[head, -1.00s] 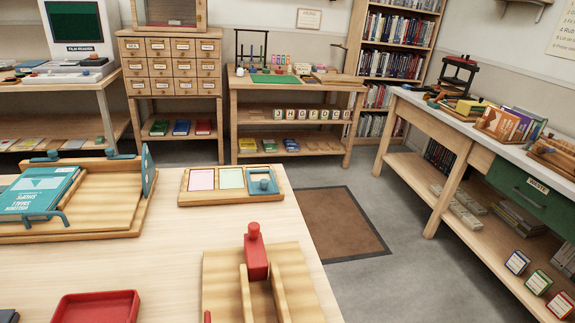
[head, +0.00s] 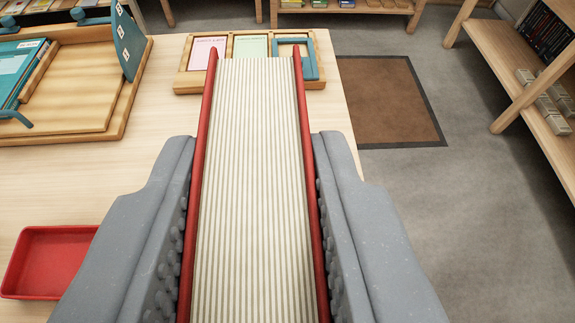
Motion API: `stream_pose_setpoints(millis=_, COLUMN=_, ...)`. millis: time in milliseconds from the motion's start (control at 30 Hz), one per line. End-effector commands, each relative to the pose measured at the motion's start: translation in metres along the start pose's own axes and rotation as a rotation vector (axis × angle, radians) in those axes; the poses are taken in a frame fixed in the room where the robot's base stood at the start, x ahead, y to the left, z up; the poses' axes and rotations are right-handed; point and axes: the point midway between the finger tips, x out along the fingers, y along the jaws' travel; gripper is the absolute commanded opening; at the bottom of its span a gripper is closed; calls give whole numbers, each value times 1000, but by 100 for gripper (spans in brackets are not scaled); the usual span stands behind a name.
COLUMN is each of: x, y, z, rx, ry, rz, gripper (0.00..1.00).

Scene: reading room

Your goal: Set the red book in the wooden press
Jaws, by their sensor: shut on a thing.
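My gripper (head: 256,170) reaches up from the bottom of the head view, its grey ribbed fingers on either side of the red book (head: 256,215). It is shut on the book. The book's two thin red covers show as edges along both sides, with the pale striped page block between them. The book covers the middle of the view from the bottom edge up to the card tray. The wooden press is not clearly seen now; whatever lies under the book and fingers is hidden.
A wooden card tray (head: 180,82) lies just beyond the book's far end. A wooden board with teal fittings (head: 123,95) is at upper left. A red tray (head: 48,262) sits at lower left. The table's right edge drops to a grey floor with a brown mat (head: 390,100).

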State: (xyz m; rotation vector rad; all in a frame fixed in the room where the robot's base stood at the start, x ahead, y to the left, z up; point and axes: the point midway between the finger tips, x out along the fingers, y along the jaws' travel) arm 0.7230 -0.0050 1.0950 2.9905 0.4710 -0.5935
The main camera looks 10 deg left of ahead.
Motion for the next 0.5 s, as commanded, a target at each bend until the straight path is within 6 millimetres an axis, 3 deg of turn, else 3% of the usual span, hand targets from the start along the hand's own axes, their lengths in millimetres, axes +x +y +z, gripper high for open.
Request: stream_pose_setpoints(millis=500, x=9, y=-3, z=19, rx=-1, ry=-1, rz=-5, gripper=0)
